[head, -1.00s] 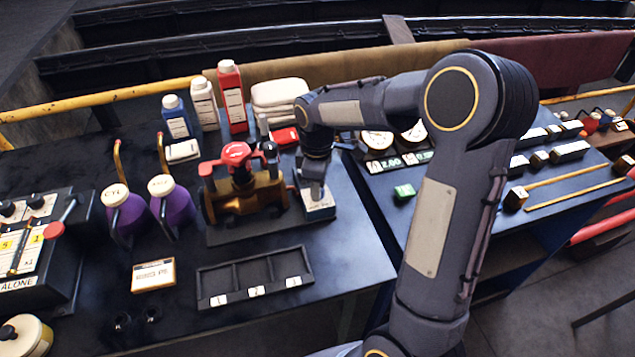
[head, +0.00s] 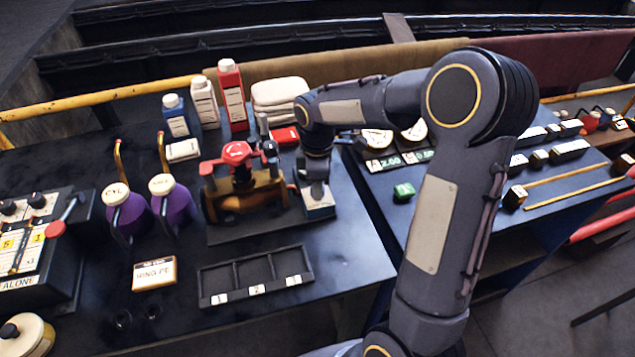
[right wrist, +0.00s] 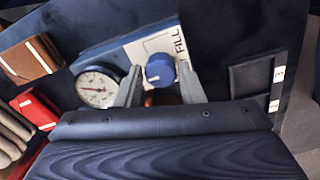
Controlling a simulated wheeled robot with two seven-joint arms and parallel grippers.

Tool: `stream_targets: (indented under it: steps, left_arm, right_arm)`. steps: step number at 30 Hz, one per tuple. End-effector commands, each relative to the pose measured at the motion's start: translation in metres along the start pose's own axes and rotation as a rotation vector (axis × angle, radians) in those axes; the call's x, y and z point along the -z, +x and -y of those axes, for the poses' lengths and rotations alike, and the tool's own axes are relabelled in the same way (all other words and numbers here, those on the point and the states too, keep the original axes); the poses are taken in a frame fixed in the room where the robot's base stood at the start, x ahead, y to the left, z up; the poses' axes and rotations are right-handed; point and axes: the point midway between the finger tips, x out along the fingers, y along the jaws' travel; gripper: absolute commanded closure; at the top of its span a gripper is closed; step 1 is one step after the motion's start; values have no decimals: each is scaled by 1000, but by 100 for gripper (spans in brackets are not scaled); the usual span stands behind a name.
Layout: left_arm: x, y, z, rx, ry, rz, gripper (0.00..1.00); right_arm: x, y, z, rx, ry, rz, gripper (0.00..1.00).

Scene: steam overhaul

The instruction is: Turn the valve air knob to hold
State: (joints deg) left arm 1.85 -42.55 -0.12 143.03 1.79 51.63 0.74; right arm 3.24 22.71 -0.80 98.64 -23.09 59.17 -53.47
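The valve air knob (right wrist: 160,69) is a round blue knob with a white mark, on a white plate (right wrist: 152,43) lettered "FILL". A round dial gauge (right wrist: 98,88) sits left of it on the same blue unit. The fingers of my right gripper (right wrist: 160,78) stand on either side of the knob, with small gaps that look open. In the head view my right gripper (head: 317,190) points down onto the small white-topped blue box (head: 319,208), and hides the knob there. No "hold" lettering is readable. My left gripper is out of view.
A brass valve with a red handwheel (head: 237,153) stands just left of my right gripper. A black tray with compartments (head: 255,277) lies in front. Purple jugs (head: 176,203) stand further left, and bottles (head: 232,95) and folded cloths (head: 279,92) behind.

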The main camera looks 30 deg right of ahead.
Motion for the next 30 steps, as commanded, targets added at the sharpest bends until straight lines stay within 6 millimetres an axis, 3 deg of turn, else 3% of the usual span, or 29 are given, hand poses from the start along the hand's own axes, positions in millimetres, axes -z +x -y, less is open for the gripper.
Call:
stream_targets:
  steps: [4,14,24,30]
  left_arm:
    - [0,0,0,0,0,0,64]
    - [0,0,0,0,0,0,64]
    - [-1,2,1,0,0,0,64]
    - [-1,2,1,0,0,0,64]
  right_arm:
    - [0,0,0,1,0,0,48]
    - [0,-5,0,1,0,1,48]
    - [0,-59,0,-2,0,-1,48]
    - [0,-76,0,0,-1,0,48]
